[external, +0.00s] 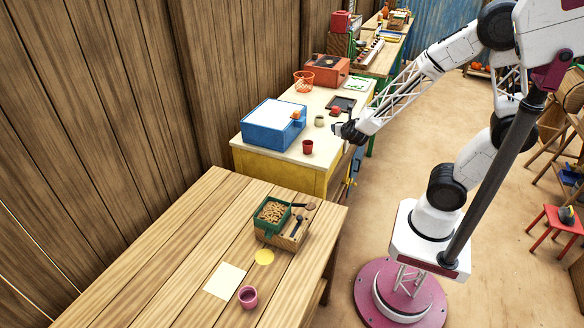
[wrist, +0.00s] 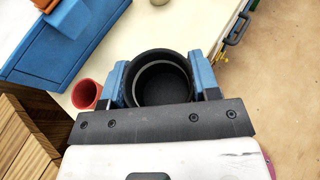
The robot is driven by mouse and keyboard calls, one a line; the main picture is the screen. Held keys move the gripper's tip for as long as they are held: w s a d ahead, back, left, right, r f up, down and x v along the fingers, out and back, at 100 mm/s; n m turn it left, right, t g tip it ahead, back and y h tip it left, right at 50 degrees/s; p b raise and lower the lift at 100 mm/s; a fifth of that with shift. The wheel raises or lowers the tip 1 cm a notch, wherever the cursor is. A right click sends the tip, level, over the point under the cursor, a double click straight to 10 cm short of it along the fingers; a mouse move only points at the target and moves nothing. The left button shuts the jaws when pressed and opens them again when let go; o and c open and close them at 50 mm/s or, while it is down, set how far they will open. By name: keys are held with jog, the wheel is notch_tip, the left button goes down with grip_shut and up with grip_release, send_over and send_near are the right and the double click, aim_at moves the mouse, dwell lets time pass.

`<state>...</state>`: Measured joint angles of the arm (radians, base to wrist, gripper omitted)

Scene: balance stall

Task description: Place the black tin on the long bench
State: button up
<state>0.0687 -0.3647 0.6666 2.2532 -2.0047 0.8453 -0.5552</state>
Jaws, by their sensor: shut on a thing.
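The black tin (wrist: 162,88) is a round, open-topped cup with a dark inside, seen from above in the wrist view. My gripper (wrist: 162,78) is shut on it, with one blue finger on each side. In the external view my gripper (external: 340,130) is above the front right edge of the yellow cabinet, and the tin is too small to tell apart from it. The long bench, taken to be the plank-topped wooden one (external: 150,262), stands in the left foreground, with my gripper beyond its far right end.
The yellow cabinet (external: 280,172) carries a blue box (external: 273,123) and a red cup (external: 308,147). On the wooden bench are a box with a green tray (external: 268,236), a pale sheet (external: 225,281), a yellow disc (external: 264,257) and a pink cup (external: 248,297). Its left part is clear.

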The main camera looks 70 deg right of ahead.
jog(key=w+a+n+t+y, duration=0.1)
jog(key=w+a+n+y, duration=0.15)
jog(key=a, duration=1.05)
jog(key=w+a+n+t+y, duration=0.1)
jog(key=w+a+t, duration=0.15)
jog(key=a, duration=1.15)
jog(key=w+a+n+t+y, duration=0.15)
jog(key=w+a, duration=0.25)
jog(key=a, duration=0.9)
jog(key=n+y, duration=0.5)
jog(key=y, duration=0.1)
send_over(288, 284)
notch_tip(288, 284, down, 6)
jog(key=shift+w+f, duration=0.1)
jog(key=shift+f, duration=0.5)
jog(key=shift+f, duration=2)
